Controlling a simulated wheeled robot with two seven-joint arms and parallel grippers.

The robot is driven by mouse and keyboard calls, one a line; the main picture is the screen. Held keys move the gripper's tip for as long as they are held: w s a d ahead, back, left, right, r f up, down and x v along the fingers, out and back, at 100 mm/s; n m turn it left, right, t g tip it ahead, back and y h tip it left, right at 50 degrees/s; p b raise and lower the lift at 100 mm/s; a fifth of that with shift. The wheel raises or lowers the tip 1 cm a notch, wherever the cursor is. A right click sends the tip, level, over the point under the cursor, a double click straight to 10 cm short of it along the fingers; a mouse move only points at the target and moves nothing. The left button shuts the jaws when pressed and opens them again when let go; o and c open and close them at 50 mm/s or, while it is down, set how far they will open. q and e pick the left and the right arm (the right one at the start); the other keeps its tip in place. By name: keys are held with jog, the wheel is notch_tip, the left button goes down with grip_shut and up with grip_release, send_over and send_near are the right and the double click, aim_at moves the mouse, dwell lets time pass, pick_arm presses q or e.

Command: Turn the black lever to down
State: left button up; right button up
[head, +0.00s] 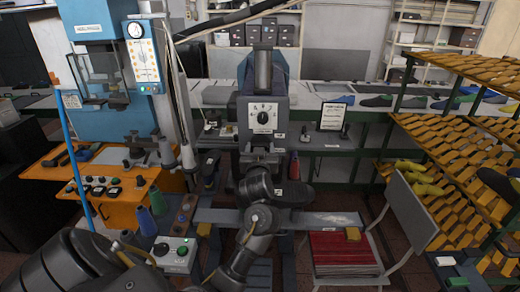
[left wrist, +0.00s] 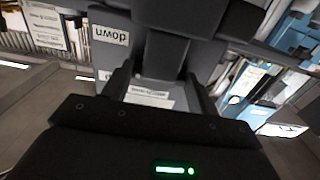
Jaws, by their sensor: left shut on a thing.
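My left gripper (head: 261,163) is raised to the machine's front just below the dial. In the left wrist view, the left gripper's two fingers (left wrist: 163,88) are closed on the dark black lever (left wrist: 162,58); its held end is partly hidden between the fingers. A white "down" label (left wrist: 110,35), upside down in this view, is on the machine beside the lever. In the head view the lever is too small and covered to tell its exact angle. My right gripper is not in view.
A blue machine (head: 100,100) and an orange bench (head: 115,185) stand at the left.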

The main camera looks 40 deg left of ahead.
pick_arm(q)
jog(key=m, duration=0.7)
dwell(0.7)
jog(key=o, duration=1)
jog(key=b+v, duration=0.1)
jog(key=v, duration=1)
jog(key=shift+b, duration=0.35)
